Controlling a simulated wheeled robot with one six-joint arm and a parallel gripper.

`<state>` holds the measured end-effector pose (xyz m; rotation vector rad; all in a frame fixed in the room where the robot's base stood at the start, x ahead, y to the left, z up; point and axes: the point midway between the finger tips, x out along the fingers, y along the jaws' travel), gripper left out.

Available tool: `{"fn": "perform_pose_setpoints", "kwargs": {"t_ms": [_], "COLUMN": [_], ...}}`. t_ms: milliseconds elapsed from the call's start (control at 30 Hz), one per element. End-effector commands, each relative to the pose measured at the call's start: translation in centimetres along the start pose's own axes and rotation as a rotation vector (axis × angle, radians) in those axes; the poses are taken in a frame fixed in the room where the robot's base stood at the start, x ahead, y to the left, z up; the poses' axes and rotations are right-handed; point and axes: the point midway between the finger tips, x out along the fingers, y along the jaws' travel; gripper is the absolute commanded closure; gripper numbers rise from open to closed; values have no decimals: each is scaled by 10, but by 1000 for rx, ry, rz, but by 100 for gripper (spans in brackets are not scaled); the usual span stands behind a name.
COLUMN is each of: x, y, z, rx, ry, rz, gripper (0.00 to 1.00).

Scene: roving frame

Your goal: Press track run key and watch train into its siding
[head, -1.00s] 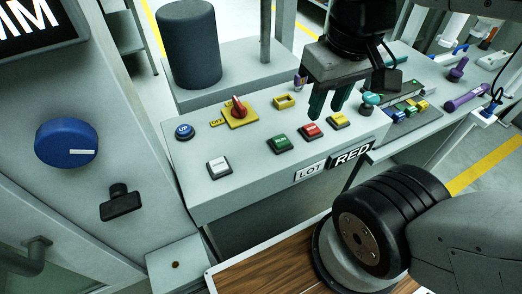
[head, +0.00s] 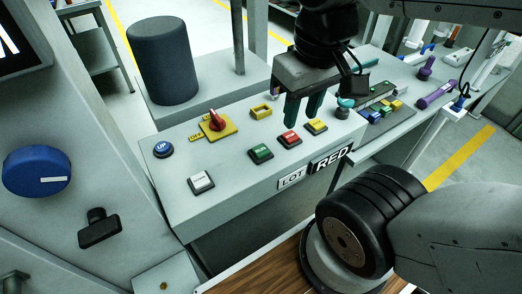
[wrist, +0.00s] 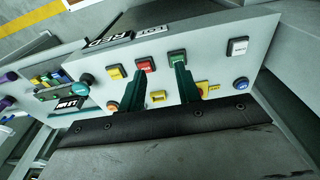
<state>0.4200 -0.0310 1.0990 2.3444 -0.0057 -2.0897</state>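The sloped grey console (head: 225,195) carries a row of square keys: white (head: 201,182), green (head: 261,154), red (head: 289,139) and yellow (head: 316,126). The lettering on them is too small to read surely, so I cannot tell which is the track run key. My gripper (head: 303,122) is open and empty, fingers pointing down just behind the red and yellow keys. In the wrist view, my fingertips (wrist: 160,68) lie near the green key (wrist: 177,55) and the red key (wrist: 145,64); contact cannot be told. I see no clear train or siding.
A red knob (head: 216,121) on a yellow plate, a blue button (head: 163,149) and a yellow frame (head: 261,111) sit behind the keys. A LOT RED sign (head: 316,167) is on the front edge. A dark cylinder (head: 163,60) stands behind; small coloured blocks (head: 377,112) lie right.

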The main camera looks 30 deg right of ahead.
Motion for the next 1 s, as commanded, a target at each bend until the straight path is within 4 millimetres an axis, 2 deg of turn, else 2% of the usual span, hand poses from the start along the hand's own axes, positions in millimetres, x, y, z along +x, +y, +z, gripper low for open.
{"fn": "perform_pose_setpoints", "kwargs": {"t_ms": [267, 400, 1000], "x": [0, 0, 0], "y": [0, 0, 0], "z": [0, 0, 0], "rx": [0, 0, 0], "ry": [0, 0, 0], "rz": [0, 0, 0], "gripper": [67, 100, 100]}}
